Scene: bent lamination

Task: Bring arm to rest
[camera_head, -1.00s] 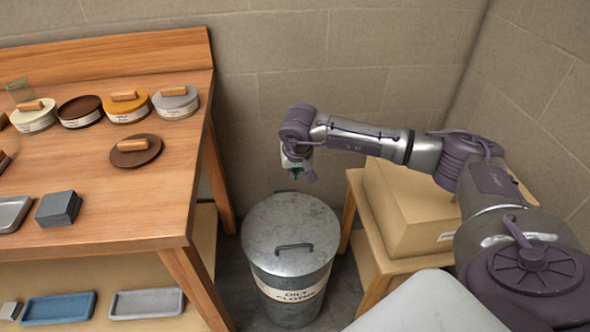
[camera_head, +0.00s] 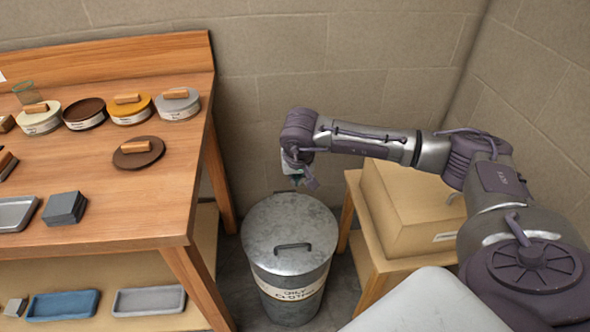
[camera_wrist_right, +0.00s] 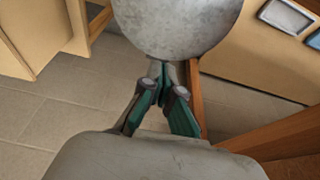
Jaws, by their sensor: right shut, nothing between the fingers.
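My right arm (camera_head: 375,138) reaches in from the right in the head view. Its gripper (camera_head: 300,181) hangs downward above the metal bin, apart from its lid. In the right wrist view the right gripper (camera_wrist_right: 164,75) shows its fingers drawn together with nothing between them. The bin (camera_head: 290,245) is grey metal, with its lid on and a label reading "oily cloths". It also shows in the right wrist view (camera_wrist_right: 180,22). My left gripper is in neither view.
A wooden workbench (camera_head: 150,205) at the left carries several lidded tins, a brown lid (camera_head: 125,160) and a dark block (camera_head: 64,207). A cardboard box (camera_head: 405,210) sits on a low stand (camera_head: 365,245) right of the bin. Block walls close the back and right.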

